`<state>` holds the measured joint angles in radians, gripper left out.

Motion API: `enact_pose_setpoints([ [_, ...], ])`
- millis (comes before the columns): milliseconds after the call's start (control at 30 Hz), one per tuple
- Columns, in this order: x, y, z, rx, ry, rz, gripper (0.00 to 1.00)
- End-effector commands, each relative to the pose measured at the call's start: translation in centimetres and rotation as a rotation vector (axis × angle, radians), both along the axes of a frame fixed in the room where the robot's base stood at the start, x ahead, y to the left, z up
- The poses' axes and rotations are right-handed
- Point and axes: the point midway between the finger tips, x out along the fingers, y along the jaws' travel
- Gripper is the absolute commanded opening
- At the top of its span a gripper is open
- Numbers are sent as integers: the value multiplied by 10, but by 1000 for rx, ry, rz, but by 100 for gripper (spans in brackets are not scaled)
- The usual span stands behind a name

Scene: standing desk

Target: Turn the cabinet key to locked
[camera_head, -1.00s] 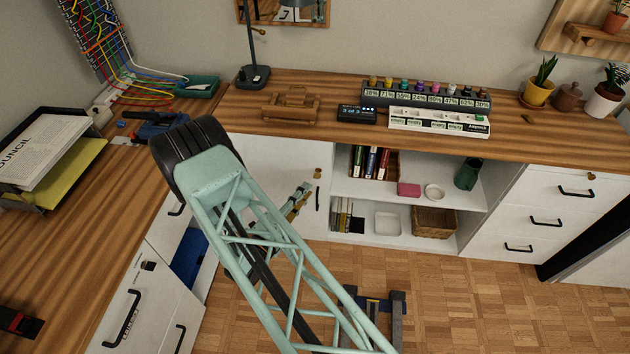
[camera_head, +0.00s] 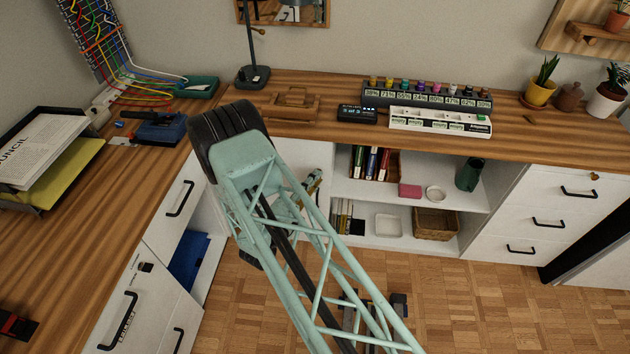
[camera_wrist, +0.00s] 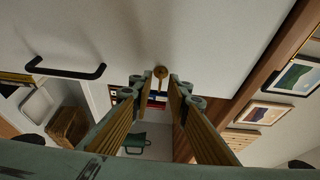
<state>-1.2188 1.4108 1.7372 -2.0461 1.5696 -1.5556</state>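The white cabinet door (camera_head: 290,152) is under the back desk and looks shut. In the wrist view the door (camera_wrist: 200,35) fills the upper part, with a black bar handle (camera_wrist: 65,71) left of the key. The small brass key (camera_wrist: 160,71) stands out from the door. My gripper (camera_wrist: 159,84) is open, one finger on each side of the key; I cannot tell whether either touches it. In the head view my gripper (camera_head: 313,181) is partly behind my arm, and the key there cannot be made out.
The wooden desk edge (camera_wrist: 275,65) runs close to the key. A drawer unit (camera_head: 560,205) at the right has its own brass key (camera_head: 594,176).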

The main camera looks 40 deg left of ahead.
Motion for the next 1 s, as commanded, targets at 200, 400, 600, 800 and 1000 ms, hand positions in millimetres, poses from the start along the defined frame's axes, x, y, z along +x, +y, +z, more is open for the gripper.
enact_pose_setpoints([
  [200, 0, 0, 0, 0, 0, 0, 10],
  [400, 0, 0, 0, 0, 0, 0, 0],
  [600, 0, 0, 0, 1, 0, 0, 0],
  [800, 0, 0, 1, 21, 12, 0, 0],
  [1000, 0, 0, 3, 76, 44, 0, 0],
])
